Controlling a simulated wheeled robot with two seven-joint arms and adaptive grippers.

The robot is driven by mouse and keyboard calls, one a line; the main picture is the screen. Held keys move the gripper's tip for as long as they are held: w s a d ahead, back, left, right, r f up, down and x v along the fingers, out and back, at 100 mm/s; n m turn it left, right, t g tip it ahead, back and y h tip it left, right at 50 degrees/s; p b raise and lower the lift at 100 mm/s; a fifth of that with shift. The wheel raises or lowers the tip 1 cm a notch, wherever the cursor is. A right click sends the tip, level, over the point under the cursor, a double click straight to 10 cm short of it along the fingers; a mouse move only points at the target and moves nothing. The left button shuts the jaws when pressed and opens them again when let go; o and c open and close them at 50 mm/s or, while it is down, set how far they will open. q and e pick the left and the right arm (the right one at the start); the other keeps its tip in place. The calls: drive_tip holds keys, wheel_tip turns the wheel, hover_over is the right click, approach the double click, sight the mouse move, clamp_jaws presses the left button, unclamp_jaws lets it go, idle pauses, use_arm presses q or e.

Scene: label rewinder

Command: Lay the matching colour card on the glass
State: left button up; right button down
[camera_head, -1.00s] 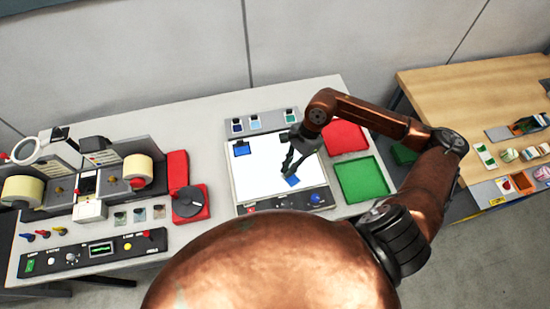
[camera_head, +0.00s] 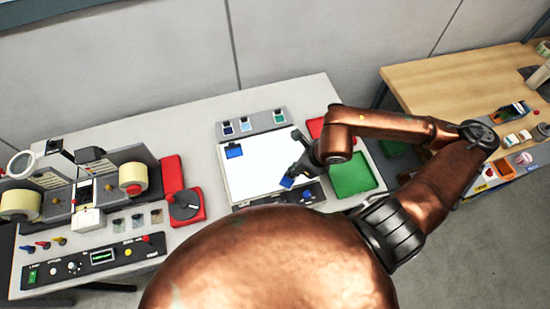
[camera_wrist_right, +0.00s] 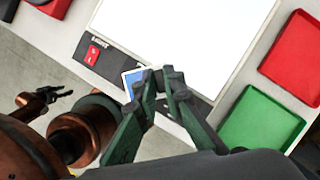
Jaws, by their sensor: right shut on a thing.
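My right gripper (camera_head: 293,176) is shut on a small blue card (camera_head: 287,183), held over the front right part of the glass. In the right wrist view the card (camera_wrist_right: 132,78) shows beside the closed fingers (camera_wrist_right: 163,82), partly hidden by them. The glass (camera_head: 265,174) is a bright white lit panel. A blue piece (camera_head: 234,152) with a dark top edge lies at its back left. A grey rack (camera_head: 262,122) behind holds dark blue, light blue and green cards. My left gripper (camera_wrist_right: 50,97) shows small at the left of the right wrist view; its opening is unclear.
A green tray (camera_head: 353,174) and a red tray (camera_wrist_right: 294,48) stand right of the glass. The panel's front strip has a red light switch (camera_wrist_right: 92,55). The rewinder with its label rolls (camera_head: 133,178) and a red dial box (camera_head: 185,206) stand to the left.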

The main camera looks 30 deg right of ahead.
drive_tip(key=w+d+f, duration=0.1)
drive_tip(key=w+f, duration=0.1)
drive_tip(key=w, duration=0.2)
drive_tip(key=w+d+f+p, duration=0.1)
drive_tip(key=w+f, duration=0.2)
drive_tip(key=w, duration=0.1)
drive_tip(key=w+d+f, duration=0.1)
drive_tip(key=w+f, duration=0.2)
drive_tip(key=w, duration=0.1)
drive_tip(key=shift+d+f, duration=0.15)
drive_tip(key=shift+f, duration=0.1)
drive_tip(key=shift+w+d+f+p, duration=0.1)
drive_tip(key=shift+w+f+p, duration=0.2)
drive_tip(key=shift+f, duration=0.45)
wheel_tip(320, 180, down, 3)
drive_tip(key=shift+r+p, duration=0.2)
drive_tip(key=shift+p, duration=0.5)
use_arm(q)
drive_tip(key=shift+w+r, duration=0.25)
drive_tip(key=shift+r, duration=0.25)
drive_tip(key=shift+w+r, duration=0.2)
drive_tip(key=shift+r, duration=0.3)
drive_tip(key=shift+f, duration=0.15)
use_arm(e)
drive_tip(key=shift+f, duration=0.15)
